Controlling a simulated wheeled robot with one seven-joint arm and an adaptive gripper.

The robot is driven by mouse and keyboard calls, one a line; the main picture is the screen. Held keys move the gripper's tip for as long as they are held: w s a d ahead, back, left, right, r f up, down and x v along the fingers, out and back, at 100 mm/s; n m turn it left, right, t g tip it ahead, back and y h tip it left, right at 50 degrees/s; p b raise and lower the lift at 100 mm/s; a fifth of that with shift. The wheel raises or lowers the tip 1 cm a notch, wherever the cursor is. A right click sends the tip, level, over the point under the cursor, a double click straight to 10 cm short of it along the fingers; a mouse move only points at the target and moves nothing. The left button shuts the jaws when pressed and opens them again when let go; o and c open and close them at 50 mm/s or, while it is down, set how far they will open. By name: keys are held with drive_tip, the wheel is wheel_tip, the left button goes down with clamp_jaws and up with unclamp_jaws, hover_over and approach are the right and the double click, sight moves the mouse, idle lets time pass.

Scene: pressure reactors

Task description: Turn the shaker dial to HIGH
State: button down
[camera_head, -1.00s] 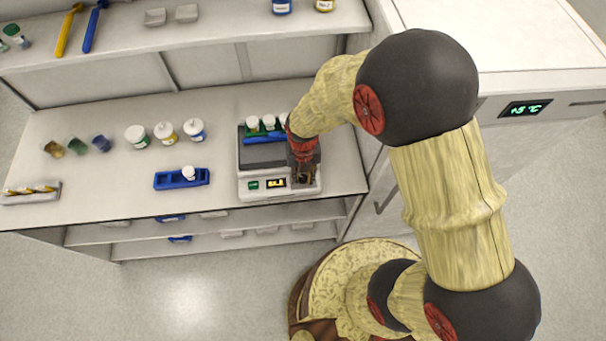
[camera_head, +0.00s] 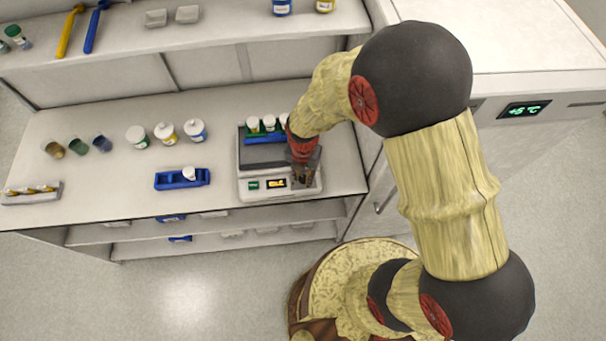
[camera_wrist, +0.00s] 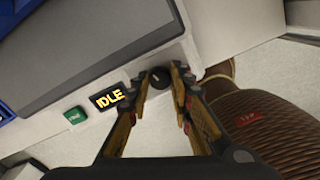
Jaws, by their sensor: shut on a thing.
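The shaker (camera_head: 252,195) is a pale box with a dark top on the bench. Its front panel has a green button (camera_wrist: 75,115) and a display (camera_wrist: 111,96) reading IDLE in yellow. The black dial (camera_wrist: 160,77) is right of the display in the wrist view. My gripper (camera_wrist: 161,75) has its fingers on either side of the dial, shut on it. In the head view my gripper (camera_head: 301,180) covers the dial. The dial's markings and pointer setting cannot be read.
A blue rack with white-capped vials (camera_head: 269,124) stands on the shaker. Left of it are a blue holder (camera_head: 182,179) with one white-capped vial and several jars (camera_head: 165,133). A cabinet with a +5 °C display (camera_head: 525,110) stands at the right.

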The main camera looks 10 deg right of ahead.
sight(303, 178)
drive_tip(key=m, duration=0.5)
drive_tip(key=shift+m, duration=0.3)
drive_tip(key=shift+m+p, duration=0.3)
drive_tip(key=shift+m, duration=1.9)
drive_tip(key=c, duration=1.6)
unclamp_jaws()
drive_tip(key=shift+r, duration=4)
